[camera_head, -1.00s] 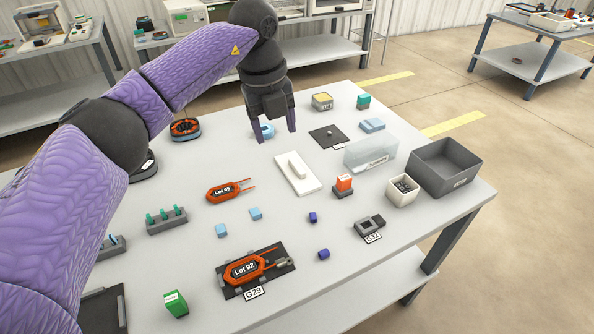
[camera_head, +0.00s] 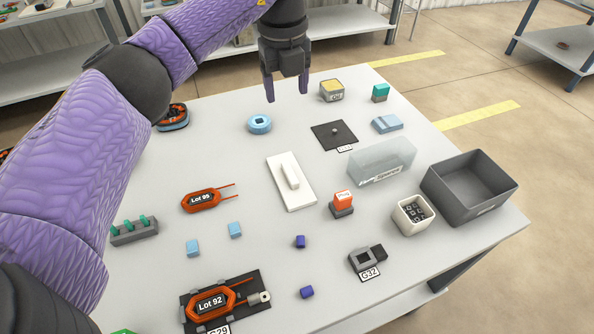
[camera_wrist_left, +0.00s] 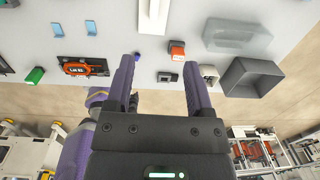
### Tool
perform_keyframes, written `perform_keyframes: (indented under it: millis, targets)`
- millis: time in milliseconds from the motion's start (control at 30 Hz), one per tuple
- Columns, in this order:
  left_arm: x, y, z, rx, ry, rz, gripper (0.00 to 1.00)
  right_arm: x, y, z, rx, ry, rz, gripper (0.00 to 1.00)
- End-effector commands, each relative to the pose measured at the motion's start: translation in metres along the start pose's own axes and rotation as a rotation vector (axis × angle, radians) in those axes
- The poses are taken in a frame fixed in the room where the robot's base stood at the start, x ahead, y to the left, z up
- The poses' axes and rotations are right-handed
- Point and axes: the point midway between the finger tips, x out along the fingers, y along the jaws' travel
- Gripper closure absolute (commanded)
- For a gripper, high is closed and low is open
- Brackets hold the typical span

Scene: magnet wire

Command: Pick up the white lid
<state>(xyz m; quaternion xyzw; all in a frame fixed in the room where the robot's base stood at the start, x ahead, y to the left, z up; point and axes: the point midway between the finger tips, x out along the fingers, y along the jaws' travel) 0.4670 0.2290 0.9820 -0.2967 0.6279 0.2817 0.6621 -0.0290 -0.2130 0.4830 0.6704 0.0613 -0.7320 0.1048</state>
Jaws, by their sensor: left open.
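The white lid (camera_head: 291,180) is a flat rectangular plate with a raised bar handle, lying on the grey table near its middle. Part of it shows at the top edge of the left wrist view (camera_wrist_left: 153,18). My left gripper (camera_head: 286,92) is open and empty. In the head view it appears above and beyond the lid, over the far part of the table, with its fingers pointing down. Its two fingers also show apart in the left wrist view (camera_wrist_left: 160,62). It does not touch the lid. My right gripper is not in view.
A light blue ring (camera_head: 260,124) lies beyond the lid. To the right are a clear box (camera_head: 382,160), an orange-topped block (camera_head: 342,203), a white cup (camera_head: 412,215) and a grey bin (camera_head: 468,187). The Lot 95 coil (camera_head: 203,200) lies left. The table around the lid is clear.

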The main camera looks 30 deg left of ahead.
Motion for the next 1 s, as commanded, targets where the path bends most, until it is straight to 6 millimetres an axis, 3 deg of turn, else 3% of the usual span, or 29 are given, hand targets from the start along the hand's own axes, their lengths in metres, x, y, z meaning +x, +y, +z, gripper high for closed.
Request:
perform_keyframes:
  millis: [33, 167, 433, 667, 1000]
  targets:
    - [0.014, 0.000, 0.000, 0.000, 0.004, 0.004, 0.32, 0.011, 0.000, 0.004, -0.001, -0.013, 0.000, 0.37]
    - [0.036, 0.000, 0.000, 0.000, 0.011, 0.012, 0.32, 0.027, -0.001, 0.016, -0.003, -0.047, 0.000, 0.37]
    - [0.097, -0.001, 0.000, 0.000, 0.033, 0.037, 0.32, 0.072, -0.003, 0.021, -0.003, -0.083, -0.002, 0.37]
    - [0.123, 0.000, 0.000, 0.000, 0.040, 0.044, 0.32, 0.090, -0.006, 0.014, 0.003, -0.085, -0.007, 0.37]
    - [0.199, 0.004, -0.009, 0.002, 0.042, 0.047, 0.32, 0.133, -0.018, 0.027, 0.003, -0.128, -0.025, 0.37]
